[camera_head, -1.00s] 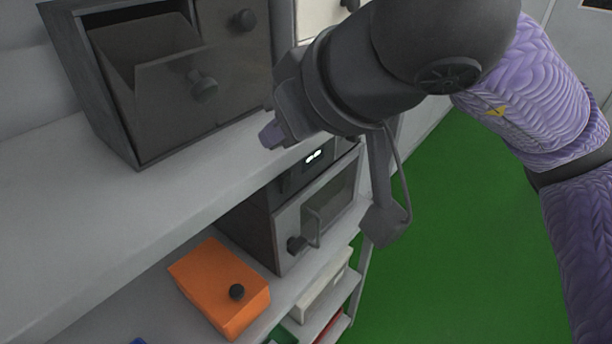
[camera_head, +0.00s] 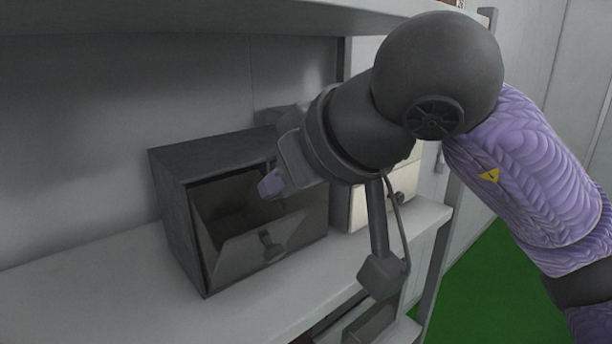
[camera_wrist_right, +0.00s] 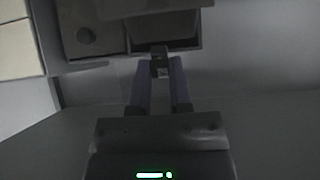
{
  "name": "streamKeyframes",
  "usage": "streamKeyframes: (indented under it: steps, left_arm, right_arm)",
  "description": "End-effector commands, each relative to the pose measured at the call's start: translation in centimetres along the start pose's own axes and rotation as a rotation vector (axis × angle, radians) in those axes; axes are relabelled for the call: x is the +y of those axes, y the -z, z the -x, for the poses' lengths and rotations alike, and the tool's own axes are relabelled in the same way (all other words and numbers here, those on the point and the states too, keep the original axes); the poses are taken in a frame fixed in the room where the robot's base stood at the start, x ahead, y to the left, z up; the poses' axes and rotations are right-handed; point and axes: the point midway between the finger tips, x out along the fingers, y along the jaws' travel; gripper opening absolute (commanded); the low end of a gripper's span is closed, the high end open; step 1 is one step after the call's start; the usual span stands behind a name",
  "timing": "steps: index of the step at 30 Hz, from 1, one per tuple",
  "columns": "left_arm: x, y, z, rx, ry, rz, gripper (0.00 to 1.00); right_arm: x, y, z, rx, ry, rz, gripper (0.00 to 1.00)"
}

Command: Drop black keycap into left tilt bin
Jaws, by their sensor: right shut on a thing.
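The black keycap (camera_wrist_right: 160,67) is a small dark block between the fingertips of my right gripper (camera_wrist_right: 160,82) in the wrist view. In the head view, the right gripper (camera_head: 270,184) is above and in front of the left tilt bin; the keycap cannot be made out there. The left tilt bin (camera_head: 252,246) has its front tilted outward, with a dark knob, so its top is open. The same bin shows at the top of the wrist view (camera_wrist_right: 165,30). My left gripper is out of view.
The dark cabinet (camera_head: 172,205) holding the bin stands on a grey shelf (camera_head: 130,290). Its closed right front (camera_wrist_right: 88,38) is beside the open bin. A cream box (camera_head: 400,190) stands to its right. Another shelf (camera_head: 220,16) spans above. Bare shelf lies to the left.

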Motion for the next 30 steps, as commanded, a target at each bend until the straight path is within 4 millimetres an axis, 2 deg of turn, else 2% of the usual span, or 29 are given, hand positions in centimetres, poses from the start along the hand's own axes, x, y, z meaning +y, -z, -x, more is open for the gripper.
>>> streamKeyframes:
  steps: [12, 18, 25, 26, 30]
  left_arm:
    - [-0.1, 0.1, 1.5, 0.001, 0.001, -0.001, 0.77]
    - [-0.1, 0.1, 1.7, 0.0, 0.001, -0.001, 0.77]
    - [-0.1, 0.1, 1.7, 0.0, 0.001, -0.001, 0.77]
    - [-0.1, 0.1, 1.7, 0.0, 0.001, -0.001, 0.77]
    - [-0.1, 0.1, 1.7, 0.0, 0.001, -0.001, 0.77]
  right_arm:
    - [0.0, 2.6, -4.6, -0.002, 0.0, 0.0, 0.0]
    - [0.0, 2.9, -5.5, -0.001, 0.0, 0.001, 0.0]
    - [0.0, 2.9, -5.6, -0.001, -0.001, 0.001, 0.0]
    - [0.0, 2.9, -5.6, -0.001, -0.001, 0.001, 0.26]
    - [0.0, 2.9, -5.6, -0.001, -0.001, 0.001, 0.56]
